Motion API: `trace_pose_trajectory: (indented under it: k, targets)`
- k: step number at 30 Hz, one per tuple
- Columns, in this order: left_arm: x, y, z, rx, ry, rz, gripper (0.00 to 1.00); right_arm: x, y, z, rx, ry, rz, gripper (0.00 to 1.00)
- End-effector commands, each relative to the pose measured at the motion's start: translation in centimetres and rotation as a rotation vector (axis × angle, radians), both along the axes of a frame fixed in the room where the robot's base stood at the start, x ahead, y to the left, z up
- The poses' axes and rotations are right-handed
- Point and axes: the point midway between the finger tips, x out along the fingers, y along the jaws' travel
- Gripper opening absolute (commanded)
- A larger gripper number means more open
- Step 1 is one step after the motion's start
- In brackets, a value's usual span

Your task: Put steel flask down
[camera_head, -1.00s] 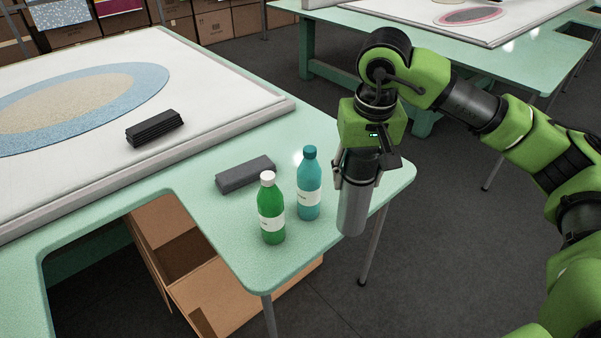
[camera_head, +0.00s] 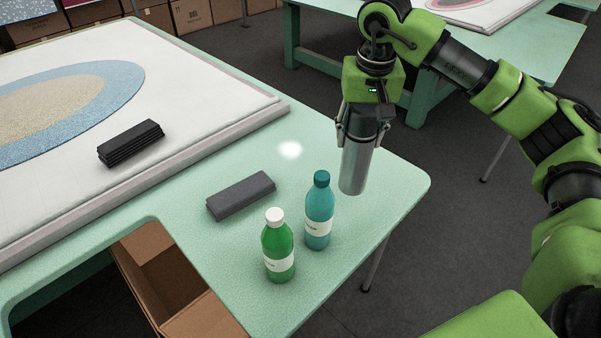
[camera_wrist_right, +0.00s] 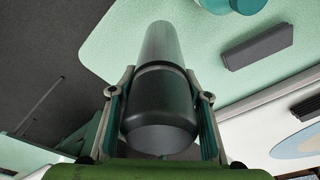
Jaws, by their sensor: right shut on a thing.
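The steel flask (camera_head: 355,170) hangs upright below my right gripper (camera_head: 362,130), which is shut around its upper part. In the head view the flask appears over the right part of the green table (camera_head: 395,185), behind and right of the teal bottle. I cannot tell whether its base touches the table. In the right wrist view the flask (camera_wrist_right: 160,85) sits between the two fingers (camera_wrist_right: 160,105), with the tabletop (camera_wrist_right: 115,45) beyond it. My left gripper is not in view.
A teal bottle (camera_head: 319,212) and a green bottle with a white cap (camera_head: 277,250) stand near the table's front corner. A dark grey block (camera_head: 240,196) lies left of them. A white tufting frame (camera_head: 190,140) bears a dark stack (camera_head: 131,143). The table behind the flask is clear.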

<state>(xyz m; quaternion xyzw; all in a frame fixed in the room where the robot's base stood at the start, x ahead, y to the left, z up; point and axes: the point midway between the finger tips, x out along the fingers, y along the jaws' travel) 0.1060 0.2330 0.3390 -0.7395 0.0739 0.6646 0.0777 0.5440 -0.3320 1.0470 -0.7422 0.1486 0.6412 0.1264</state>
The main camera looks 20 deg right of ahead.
Motion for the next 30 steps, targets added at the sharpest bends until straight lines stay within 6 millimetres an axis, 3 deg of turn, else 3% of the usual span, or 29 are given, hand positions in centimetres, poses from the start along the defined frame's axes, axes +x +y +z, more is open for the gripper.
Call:
trace_pose_trajectory:
  k: [7,14,21,25,30]
  targets:
    - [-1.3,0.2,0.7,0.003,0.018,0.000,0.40,-0.2,-0.1,-4.3,-0.002,0.004,0.000,0.10]
    - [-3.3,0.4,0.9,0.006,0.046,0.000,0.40,-0.1,0.0,-6.2,-0.001,0.001,0.000,0.10]
    - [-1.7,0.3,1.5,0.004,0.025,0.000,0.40,-0.2,0.0,-9.2,-0.001,0.003,-0.001,0.10]
    - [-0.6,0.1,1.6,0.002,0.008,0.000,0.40,-0.1,0.0,-9.6,0.000,-0.001,-0.001,0.10]
    - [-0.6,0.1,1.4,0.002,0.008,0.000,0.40,-0.1,0.0,-9.7,-0.001,0.000,0.000,0.10]
